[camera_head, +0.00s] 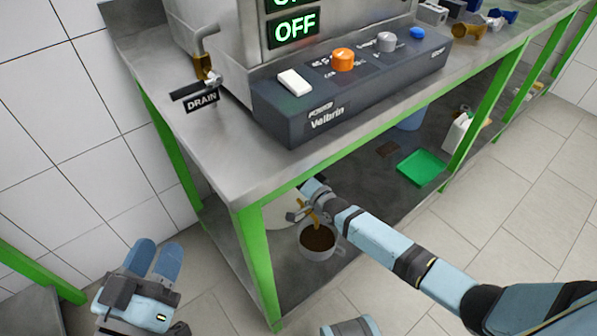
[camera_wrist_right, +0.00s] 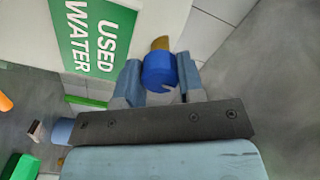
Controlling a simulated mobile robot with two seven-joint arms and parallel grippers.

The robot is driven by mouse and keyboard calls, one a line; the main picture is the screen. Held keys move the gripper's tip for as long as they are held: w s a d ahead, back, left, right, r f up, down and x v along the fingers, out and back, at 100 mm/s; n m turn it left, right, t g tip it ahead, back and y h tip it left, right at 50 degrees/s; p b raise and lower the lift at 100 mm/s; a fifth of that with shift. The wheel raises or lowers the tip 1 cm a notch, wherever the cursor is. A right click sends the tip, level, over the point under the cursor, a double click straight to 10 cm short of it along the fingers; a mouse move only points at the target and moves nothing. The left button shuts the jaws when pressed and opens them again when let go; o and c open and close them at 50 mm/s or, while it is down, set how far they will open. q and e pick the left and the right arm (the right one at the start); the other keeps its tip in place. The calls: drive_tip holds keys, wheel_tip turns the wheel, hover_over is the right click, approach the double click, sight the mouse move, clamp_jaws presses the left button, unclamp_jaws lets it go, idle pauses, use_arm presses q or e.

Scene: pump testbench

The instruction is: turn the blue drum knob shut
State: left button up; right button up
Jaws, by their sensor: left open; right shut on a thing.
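The blue drum knob (camera_wrist_right: 158,70) sits between the two fingers of my right gripper (camera_wrist_right: 159,78) in the right wrist view, and the gripper is shut on it. A brass piece shows just beyond the knob. The white drum (camera_wrist_right: 130,25) carries a green "USED WATER" label. In the head view, my right gripper (camera_head: 311,188) reaches under the bench beside the drum (camera_head: 280,212), and the knob is hidden there. My left gripper (camera_head: 158,256) is open and empty at lower left.
The steel bench (camera_head: 210,150) with green legs (camera_head: 257,265) stands above my right forearm. A dark control panel (camera_head: 350,95) and a drain valve (camera_head: 203,75) are on top. A green tray (camera_head: 421,167) and a white jug (camera_head: 457,130) are on the lower shelf.

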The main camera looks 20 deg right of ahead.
use_arm(q)
drive_tip(key=shift+s+r, duration=0.1)
drive_tip(key=shift+r, duration=0.1)
use_arm(e)
drive_tip(key=shift+n, duration=0.6)
use_arm(q)
drive_tip(key=shift+r, duration=0.3)
use_arm(e)
drive_tip(key=o, duration=0.9)
use_arm(q)
drive_tip(key=shift+r, duration=0.1)
drive_tip(key=shift+p, duration=0.3)
drive_tip(key=shift+a+f+y+p, duration=0.35)
drive_tip(key=shift+a+y+p, duration=0.45)
drive_tip(key=shift+p, duration=1.2)
use_arm(e)
drive_tip(key=shift+v, duration=6.9)
